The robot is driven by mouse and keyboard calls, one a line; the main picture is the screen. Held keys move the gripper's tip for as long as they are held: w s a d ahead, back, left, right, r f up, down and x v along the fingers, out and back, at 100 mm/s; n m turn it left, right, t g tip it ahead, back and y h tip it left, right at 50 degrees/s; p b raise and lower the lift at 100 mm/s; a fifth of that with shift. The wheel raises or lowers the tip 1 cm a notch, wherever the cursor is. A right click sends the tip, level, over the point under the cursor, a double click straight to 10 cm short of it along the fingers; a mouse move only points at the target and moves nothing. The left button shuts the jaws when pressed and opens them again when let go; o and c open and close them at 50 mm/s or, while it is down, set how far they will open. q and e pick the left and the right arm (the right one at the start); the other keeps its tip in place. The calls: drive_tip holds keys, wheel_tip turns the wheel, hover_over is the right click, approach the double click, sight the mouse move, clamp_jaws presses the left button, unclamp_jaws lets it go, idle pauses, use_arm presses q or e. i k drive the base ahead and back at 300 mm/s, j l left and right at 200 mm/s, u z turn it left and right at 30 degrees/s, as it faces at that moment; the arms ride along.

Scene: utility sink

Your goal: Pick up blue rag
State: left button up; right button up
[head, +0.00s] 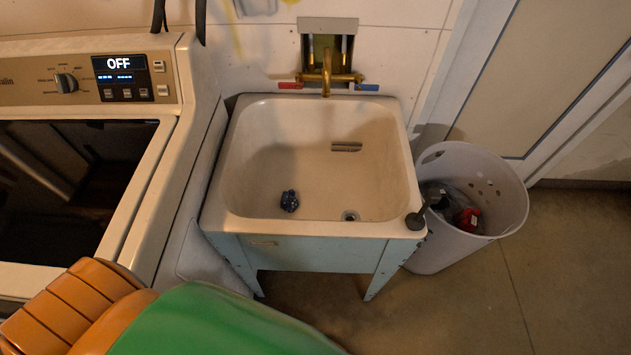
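A small crumpled dark blue rag (289,201) lies in the white utility sink (300,228), on the left part of the basin floor towards the front wall. It lies left of the drain. Neither of my grippers shows in the head view, so nothing is seen touching the rag.
A brass faucet (327,75) stands over the sink's back edge. A washing machine (205,130) is close on the left. A grey bin (480,170) holding items stands right. A dark object (416,220) sits on the sink's front right corner. Floor at right is clear.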

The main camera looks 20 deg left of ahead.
sight(289, 203)
drive_tip(key=u, duration=0.95)
